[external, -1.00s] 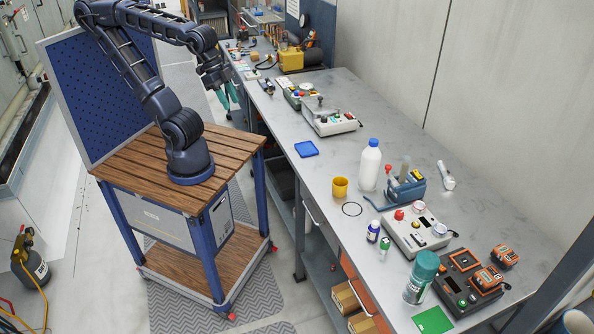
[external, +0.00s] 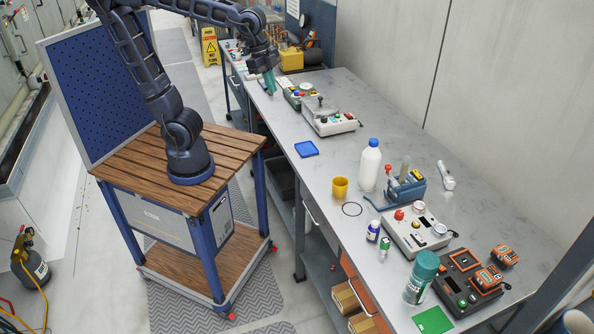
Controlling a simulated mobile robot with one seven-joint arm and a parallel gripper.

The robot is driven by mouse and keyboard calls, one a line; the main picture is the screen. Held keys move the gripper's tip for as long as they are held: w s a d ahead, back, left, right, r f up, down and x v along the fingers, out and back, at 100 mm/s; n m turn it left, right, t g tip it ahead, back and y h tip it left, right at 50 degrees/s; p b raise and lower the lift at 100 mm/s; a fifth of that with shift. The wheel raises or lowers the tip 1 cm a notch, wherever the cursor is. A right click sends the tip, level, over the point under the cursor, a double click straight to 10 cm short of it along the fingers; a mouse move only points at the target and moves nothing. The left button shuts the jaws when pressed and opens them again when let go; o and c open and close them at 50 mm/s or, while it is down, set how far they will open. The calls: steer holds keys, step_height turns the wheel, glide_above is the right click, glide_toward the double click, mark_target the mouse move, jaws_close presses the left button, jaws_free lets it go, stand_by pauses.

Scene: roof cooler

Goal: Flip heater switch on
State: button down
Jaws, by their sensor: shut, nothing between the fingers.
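No heater label is readable, so I cannot tell which control holds the heater switch. A pale control box (external: 338,124) with a black lever on top and coloured buttons on its front sits mid-bench. Behind it, a smaller panel (external: 291,101) carries coloured buttons. A nearer pale box (external: 408,247) has a red knob and round dials. A dark box (external: 456,297) with orange-framed parts is at the near end. My gripper (external: 270,84), with teal fingers, is shut and empty. It points down near the far part of the bench, beside the smaller panel, apparently above the surface.
The grey bench (external: 325,178) runs along the wall. A yellow case (external: 290,59) is at the back. The bench around the blue tray is clear.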

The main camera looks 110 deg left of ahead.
steer(key=w+a+m, duration=0.2)
steer(key=w+a, duration=0.6)
steer(key=a, duration=0.3)
steer(key=m+h, duration=0.3)
steer(key=m, duration=0.2)
glide_above(350, 116)
steer(key=s+a, duration=0.4)
step_height(350, 116, down, 17)
steer(key=shift+w+a+g, duration=0.1)
steer(key=shift+a+g, duration=0.05)
steer(key=shift+g, duration=0.15)
steer(key=x, duration=1.4)
steer(key=shift+a, duration=0.1)
